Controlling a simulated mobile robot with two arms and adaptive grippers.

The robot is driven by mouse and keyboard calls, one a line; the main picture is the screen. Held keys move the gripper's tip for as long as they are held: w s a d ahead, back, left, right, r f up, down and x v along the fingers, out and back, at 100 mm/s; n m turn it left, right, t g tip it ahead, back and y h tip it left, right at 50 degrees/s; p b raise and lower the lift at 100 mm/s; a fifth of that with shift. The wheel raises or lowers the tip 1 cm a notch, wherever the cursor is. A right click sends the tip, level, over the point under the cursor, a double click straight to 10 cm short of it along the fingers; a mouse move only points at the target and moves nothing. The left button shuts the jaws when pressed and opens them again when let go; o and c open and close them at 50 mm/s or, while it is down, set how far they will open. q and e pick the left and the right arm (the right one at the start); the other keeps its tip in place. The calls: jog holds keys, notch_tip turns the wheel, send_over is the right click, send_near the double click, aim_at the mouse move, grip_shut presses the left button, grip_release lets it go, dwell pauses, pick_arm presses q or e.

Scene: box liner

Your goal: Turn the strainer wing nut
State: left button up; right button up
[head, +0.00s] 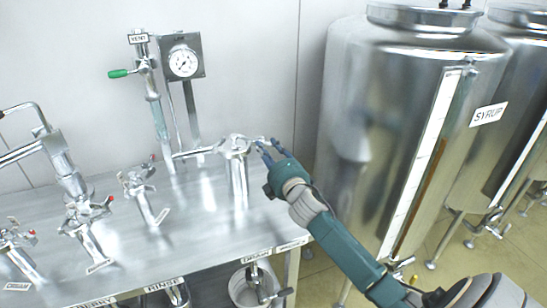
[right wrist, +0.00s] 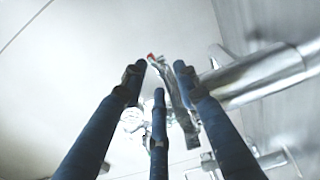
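The strainer (head: 239,180) looks to be the upright metal cylinder on the steel bench, with a side pipe to the left. Metal fittings at its top (head: 237,142) may include the wing nut; it is too small and blurred to be sure. My right gripper (head: 268,149) reaches in from the lower right, its blue fingers just right of the strainer top. In the right wrist view, the three fingers (right wrist: 160,75) are spread apart, with a metal part with a red tip (right wrist: 174,95) showing between and beyond them. Contact cannot be told. My left gripper is not in view.
A gauge (head: 183,63) and a green-handled valve (head: 118,73) stand behind the bench (head: 205,200). Several small valves (head: 138,186) stand at the left. A large steel syrup tank (head: 375,130) is close to my right arm. A bucket (head: 240,290) sits below the front edge.

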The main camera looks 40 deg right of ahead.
jog(key=v, duration=1.1)
jog(key=shift+s, duration=0.2)
jog(key=shift+a, duration=0.15)
